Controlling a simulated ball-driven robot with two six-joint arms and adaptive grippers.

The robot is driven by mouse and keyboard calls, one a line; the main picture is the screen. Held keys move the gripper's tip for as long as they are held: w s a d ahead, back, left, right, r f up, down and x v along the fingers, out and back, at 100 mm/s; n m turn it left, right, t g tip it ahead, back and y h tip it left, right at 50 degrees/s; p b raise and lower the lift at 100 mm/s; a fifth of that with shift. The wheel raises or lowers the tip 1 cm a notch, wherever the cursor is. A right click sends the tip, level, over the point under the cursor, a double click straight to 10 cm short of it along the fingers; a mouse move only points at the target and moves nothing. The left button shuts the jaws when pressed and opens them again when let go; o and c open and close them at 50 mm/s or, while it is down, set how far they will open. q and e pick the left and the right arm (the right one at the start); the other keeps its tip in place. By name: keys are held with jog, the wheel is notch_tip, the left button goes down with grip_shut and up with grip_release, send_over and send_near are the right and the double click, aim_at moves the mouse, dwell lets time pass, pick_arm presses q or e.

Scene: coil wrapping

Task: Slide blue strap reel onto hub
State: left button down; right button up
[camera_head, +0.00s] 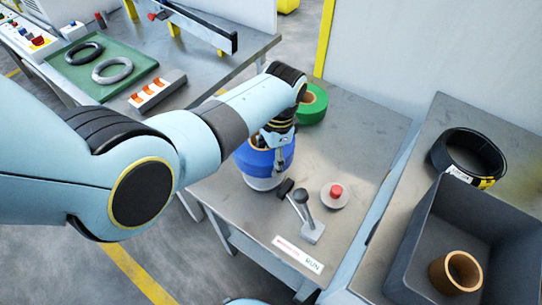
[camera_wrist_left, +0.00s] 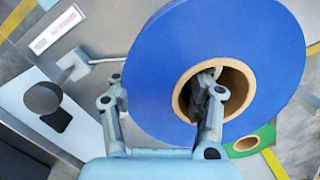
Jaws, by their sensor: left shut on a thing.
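The blue strap reel (camera_head: 252,160) is a thick blue roll with a tan core, which shows in the left wrist view (camera_wrist_left: 170,75). My left gripper (camera_head: 276,150) is shut on it from above. In the left wrist view one finger (camera_wrist_left: 208,115) reaches into the core opening and the other lies outside the reel. A pale round body (camera_head: 265,183) shows just below the reel; I cannot tell whether it is the hub or whether the two touch. No hub is clearly visible, and the gripper hides part of the reel. My right gripper is not in view.
A green reel (camera_head: 313,104) lies behind on the grey table (camera_head: 355,130). A lever (camera_head: 307,217) and a red button on a round base (camera_head: 335,194) stand in front. At right are a black coil (camera_head: 462,150) and a grey bin (camera_head: 420,245) with a tan ring (camera_head: 455,270).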

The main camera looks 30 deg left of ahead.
pick_arm(q)
jog(key=shift+w+f+b, duration=0.1)
jog(key=shift+f+b, duration=2.6)
jog(key=shift+f, duration=0.65)
jog(key=shift+c, duration=2.3)
grip_release()
jog(key=shift+r, duration=0.1)
jog(key=shift+a, duration=0.1)
jog(key=shift+w+r, duration=0.15)
jog(key=shift+r, duration=0.1)
jog(key=r, duration=0.3)
jog(key=d+r, duration=0.1)
jog(key=r, duration=0.7)
jog(key=shift+w+d, duration=0.15)
